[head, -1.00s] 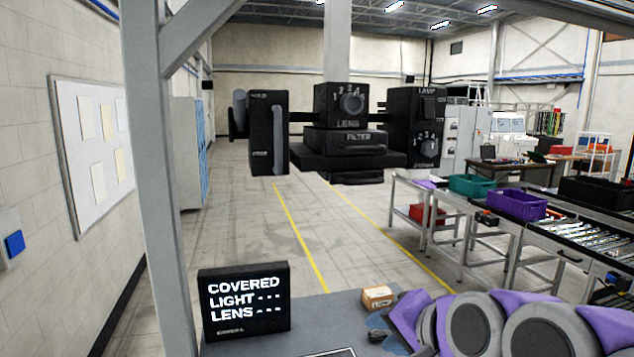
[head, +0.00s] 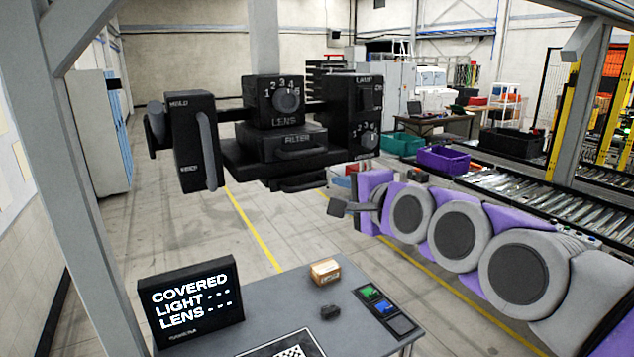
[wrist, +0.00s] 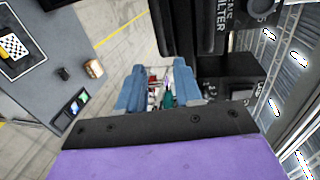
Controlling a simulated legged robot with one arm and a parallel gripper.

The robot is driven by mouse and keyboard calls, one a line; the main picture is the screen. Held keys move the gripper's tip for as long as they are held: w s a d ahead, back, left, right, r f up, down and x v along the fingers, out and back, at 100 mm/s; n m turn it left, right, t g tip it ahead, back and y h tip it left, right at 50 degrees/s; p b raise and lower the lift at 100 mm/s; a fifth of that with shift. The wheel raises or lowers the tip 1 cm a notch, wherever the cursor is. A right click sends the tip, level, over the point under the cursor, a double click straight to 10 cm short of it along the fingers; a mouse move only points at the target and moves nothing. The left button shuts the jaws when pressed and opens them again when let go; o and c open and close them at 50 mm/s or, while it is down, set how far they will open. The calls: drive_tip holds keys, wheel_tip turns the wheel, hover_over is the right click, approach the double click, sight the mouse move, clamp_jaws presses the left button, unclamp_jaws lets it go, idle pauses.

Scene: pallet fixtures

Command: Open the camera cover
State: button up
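The black camera rig hangs in the head view, with a numbered LENS dial box (head: 287,100), a FILTER drawer (head: 294,142) with a handle below it, and a LAMP box (head: 352,110) on the right. A box with a long grey lever (head: 207,150) is on its left. I cannot tell which part is the cover. A black screen (head: 191,303) reads COVERED, LIGHT ---, LENS ---. My gripper (head: 345,207) is below and right of the rig, apart from it. In the wrist view its blue-grey fingers (wrist: 160,80) are spread and empty, with the FILTER block (wrist: 207,35) close above.
A grey table (head: 345,290) below holds the screen, a small cardboard box (head: 325,272), a dark lump (head: 330,312), a small panel (head: 385,310) and a checkered board (head: 290,350). A grey post (head: 90,180) stands left. A conveyor (head: 540,180) and totes lie right.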

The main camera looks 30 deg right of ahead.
sight(305, 188)
drive_tip(key=w+a, duration=0.2)
drive_tip(key=w+a+f+p, duration=0.1)
drive_tip(key=w+a, duration=0.1)
drive_tip(key=w, duration=0.1)
drive_tip(key=w+a, duration=0.2)
drive_tip(key=w, duration=0.1)
drive_tip(key=shift+f, duration=0.15)
drive_tip(key=d, duration=0.1)
drive_tip(key=w+d, duration=0.1)
drive_tip(key=d, duration=0.3)
drive_tip(key=shift+w+d+f+p, duration=0.1)
drive_tip(key=shift+w+f+p, duration=0.1)
drive_tip(key=shift+f+p, duration=0.15)
drive_tip(key=a, duration=0.4)
drive_tip(key=shift+a+r, duration=0.15)
drive_tip(key=shift+a, duration=0.1)
drive_tip(key=c, duration=0.4)
drive_tip(key=shift+a, duration=0.1)
drive_tip(key=shift+c, duration=0.6)
clamp_jaws()
drive_tip(key=shift+s+d, duration=0.1)
drive_tip(key=shift+d, duration=0.6)
